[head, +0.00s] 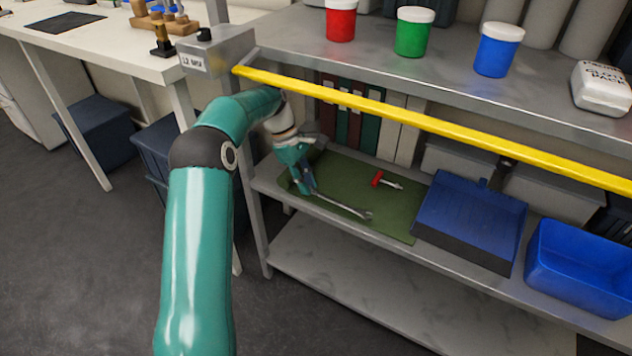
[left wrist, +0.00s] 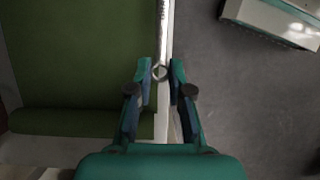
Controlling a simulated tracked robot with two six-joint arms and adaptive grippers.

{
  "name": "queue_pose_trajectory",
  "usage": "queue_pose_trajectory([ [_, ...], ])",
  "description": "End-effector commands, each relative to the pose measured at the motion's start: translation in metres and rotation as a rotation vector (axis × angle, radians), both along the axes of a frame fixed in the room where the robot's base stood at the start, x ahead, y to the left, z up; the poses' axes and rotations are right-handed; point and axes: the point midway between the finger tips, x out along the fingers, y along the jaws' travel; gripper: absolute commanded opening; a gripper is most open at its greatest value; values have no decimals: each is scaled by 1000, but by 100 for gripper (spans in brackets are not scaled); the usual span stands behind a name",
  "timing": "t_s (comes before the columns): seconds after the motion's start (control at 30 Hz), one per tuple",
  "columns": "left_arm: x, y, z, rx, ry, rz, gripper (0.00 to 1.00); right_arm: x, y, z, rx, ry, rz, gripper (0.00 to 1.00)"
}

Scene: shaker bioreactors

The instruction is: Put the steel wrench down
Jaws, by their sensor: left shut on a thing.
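The steel wrench (head: 342,207) shows over the front part of the green mat (head: 345,180) on the middle shelf, its open jaw end pointing right. My left gripper (head: 309,190) is shut on its other end, at the mat's left. In the left wrist view the wrench's ring end (left wrist: 160,73) sits between the fingertips of my left gripper (left wrist: 160,72), and the shaft runs away along the shelf's front edge. I cannot tell whether the wrench touches the mat. My right gripper is not in view.
A red-handled tool (head: 385,181) lies on the mat behind the wrench. A blue dustpan-like tray (head: 470,215) and a blue bin (head: 580,265) stand to the right. Binders (head: 365,130) stand behind. A yellow rail (head: 430,122) edges the upper shelf above my arm.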

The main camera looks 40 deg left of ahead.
Motion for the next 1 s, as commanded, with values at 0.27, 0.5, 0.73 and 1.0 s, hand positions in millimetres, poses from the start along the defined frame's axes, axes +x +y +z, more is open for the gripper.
queue_pose_trajectory([
  [0.27, 35, 9, 1, 0, 0, 0, 0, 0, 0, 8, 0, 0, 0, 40],
  [0.5, 46, 10, 0, 0, -1, -2, 0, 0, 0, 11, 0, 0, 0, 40],
  [0.73, 45, 10, -25, 0, 1, -2, 0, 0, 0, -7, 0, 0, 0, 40],
  [1.0, 45, 10, -35, 0, 0, -1, 0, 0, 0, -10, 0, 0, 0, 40],
])
